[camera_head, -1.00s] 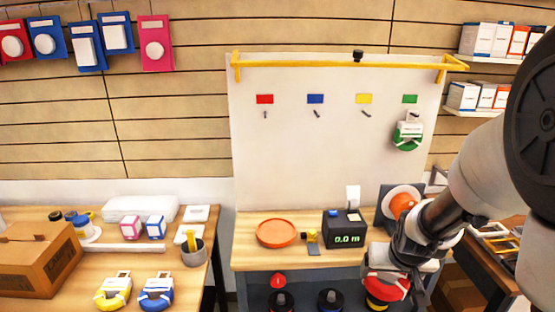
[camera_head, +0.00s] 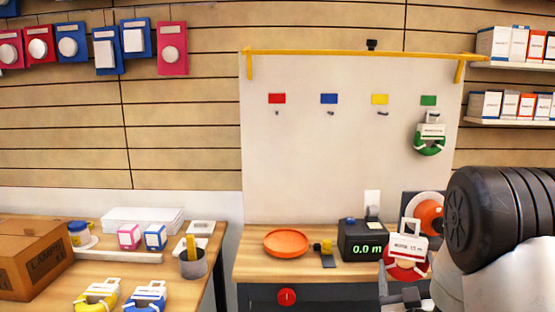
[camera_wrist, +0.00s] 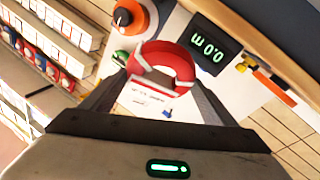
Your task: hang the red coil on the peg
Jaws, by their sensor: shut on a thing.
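The red coil (camera_head: 402,270), with a white label card on top, is in my gripper (camera_head: 408,296) at the lower right of the head view. It is raised in front of the right end of the bench. In the wrist view the red coil (camera_wrist: 172,57) is at the fingertips of my gripper (camera_wrist: 158,88), with its card between the fingers. The peg (camera_head: 277,113) under the red tag (camera_head: 277,98) is bare, at the left of the white board (camera_head: 340,165). The pegs under the blue and yellow tags are bare too. A green coil (camera_head: 429,146) hangs under the green tag.
A yellow rail (camera_head: 360,53) runs along the board's top. On the bench are an orange dish (camera_head: 286,243), a black meter (camera_head: 363,241) reading 0.0 m and an orange spool (camera_head: 428,217). Yellow and blue coils lie on the left table. Space before the board is clear.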

